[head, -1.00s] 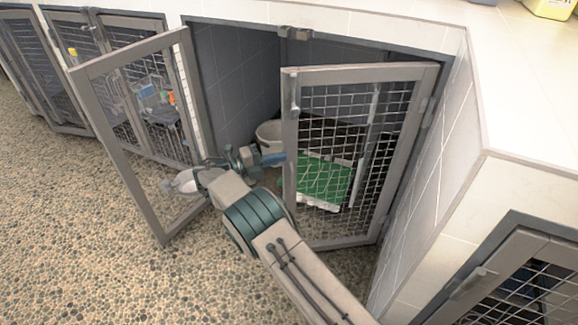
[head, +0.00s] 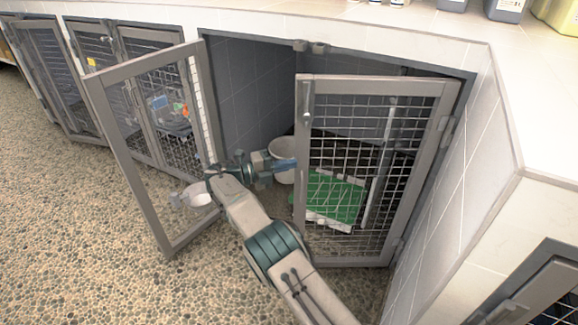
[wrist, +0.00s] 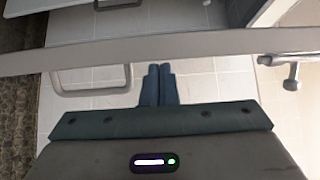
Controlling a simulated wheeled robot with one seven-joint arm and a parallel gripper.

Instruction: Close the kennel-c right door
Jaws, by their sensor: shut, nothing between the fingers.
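The middle kennel has both mesh doors standing open. Its right door (head: 303,185) is partly open, hinged at the right, with a grey frame and a small latch near the top of its free edge. Its left door (head: 128,170) is swung wide outward. My gripper (head: 294,165) is shut and empty, with its blue fingers at the free edge of the right door. In the wrist view the shut fingers (wrist: 159,70) point at a grey door bar (wrist: 200,43) with a latch handle at the right. I cannot tell whether they touch it.
Inside the kennel are a pale bowl (head: 283,150) and a green mat (head: 335,196). Other kennels with mesh doors stand at the left (head: 160,105) and lower right (head: 535,295). A white counter (head: 420,40) runs above. Pebbled floor (head: 90,230) is clear in front.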

